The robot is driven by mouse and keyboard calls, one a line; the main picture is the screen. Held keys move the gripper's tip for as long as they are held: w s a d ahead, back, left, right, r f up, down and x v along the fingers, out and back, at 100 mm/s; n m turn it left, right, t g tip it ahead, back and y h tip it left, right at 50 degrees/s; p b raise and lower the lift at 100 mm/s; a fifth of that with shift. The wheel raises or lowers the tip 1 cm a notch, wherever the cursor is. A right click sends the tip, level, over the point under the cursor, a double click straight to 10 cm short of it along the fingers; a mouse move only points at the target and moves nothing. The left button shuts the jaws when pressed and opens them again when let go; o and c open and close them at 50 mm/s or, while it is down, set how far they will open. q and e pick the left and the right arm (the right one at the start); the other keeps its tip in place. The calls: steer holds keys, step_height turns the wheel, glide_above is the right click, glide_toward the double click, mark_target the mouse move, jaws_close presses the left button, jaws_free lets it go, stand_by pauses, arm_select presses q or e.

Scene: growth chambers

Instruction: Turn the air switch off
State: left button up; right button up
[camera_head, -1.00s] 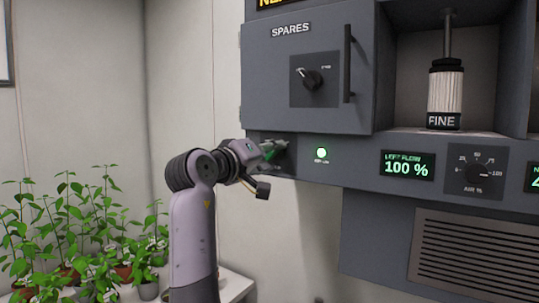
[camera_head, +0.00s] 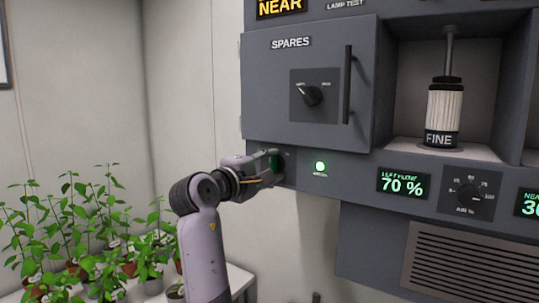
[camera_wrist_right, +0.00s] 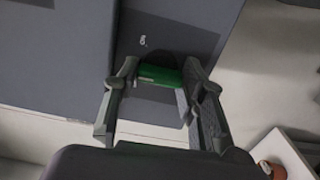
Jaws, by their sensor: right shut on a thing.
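The air switch's green handle (camera_head: 274,161) is on the dark panel below the SPARES door, mostly hidden by my right gripper (camera_head: 268,167) in the head view. In the right wrist view the green handle (camera_wrist_right: 160,75) lies crosswise between the two fingers of my right gripper (camera_wrist_right: 155,78), which is shut on it. A small white mark (camera_wrist_right: 143,41) shows on the plate above the handle, too small to read surely. My left gripper is not in view.
The LEFT FLOW display (camera_head: 403,184) reads 70 %, beside the AIR % dial (camera_head: 467,194). The SPARES door (camera_head: 290,105) with its knob and vertical handle is shut above. A FINE filter (camera_head: 444,113) stands in an open bay. Potted plants (camera_head: 95,235) stand at lower left.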

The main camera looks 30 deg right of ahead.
steer(key=n+p, duration=0.6)
steer(key=p, duration=0.1)
steer(key=shift+r, duration=0.15)
steer(key=shift+n+p, duration=0.9)
steer(key=shift+p, duration=0.05)
steer(key=shift+f+n+p, duration=0.2)
steer(key=shift+n+p, duration=0.15)
steer(key=shift+n, duration=0.15)
steer(key=o, duration=1.2)
